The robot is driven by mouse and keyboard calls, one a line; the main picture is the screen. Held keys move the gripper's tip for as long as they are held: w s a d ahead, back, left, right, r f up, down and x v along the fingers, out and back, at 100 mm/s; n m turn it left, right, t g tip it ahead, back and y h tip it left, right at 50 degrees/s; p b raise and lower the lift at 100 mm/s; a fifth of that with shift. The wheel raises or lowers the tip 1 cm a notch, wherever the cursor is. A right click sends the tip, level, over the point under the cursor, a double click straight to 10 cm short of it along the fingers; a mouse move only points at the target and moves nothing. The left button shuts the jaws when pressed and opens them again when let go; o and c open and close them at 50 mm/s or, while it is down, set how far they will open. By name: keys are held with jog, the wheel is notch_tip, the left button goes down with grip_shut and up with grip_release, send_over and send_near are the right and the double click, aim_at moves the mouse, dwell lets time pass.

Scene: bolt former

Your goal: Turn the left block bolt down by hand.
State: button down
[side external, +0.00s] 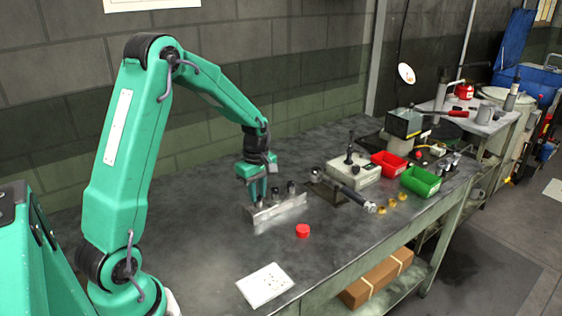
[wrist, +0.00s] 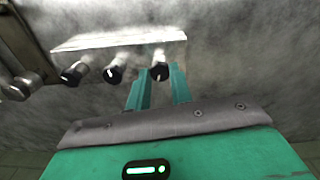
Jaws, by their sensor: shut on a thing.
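The metal block (side external: 277,213) stands on the bench in the side view, with dark-headed bolts in a row along its top. It also shows in the wrist view (wrist: 120,38). My gripper (side external: 258,196) points down at the block's left end and is shut on the left block bolt (wrist: 160,71). In the wrist view the bolt's dark head lies between my two green fingers (wrist: 160,76). The middle bolt (wrist: 114,74) and the far bolt (wrist: 74,75) stand free beside it. In the side view my fingers mostly hide the left bolt.
A red cap (side external: 303,231) and a white card (side external: 265,286) lie in front of the block. A long tool (side external: 352,195), brass pieces (side external: 391,203), a red bin (side external: 389,165) and a green bin (side external: 420,181) are to the right. The front left of the bench is clear.

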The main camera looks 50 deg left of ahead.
jog(key=m, duration=0.7)
jog(key=shift+r, duration=0.1)
jog(key=m, duration=0.7)
jog(key=shift+m, duration=0.3)
jog(key=m, duration=1.1)
jog(key=c, duration=1.2)
grip_release()
jog(key=shift+c, duration=0.2)
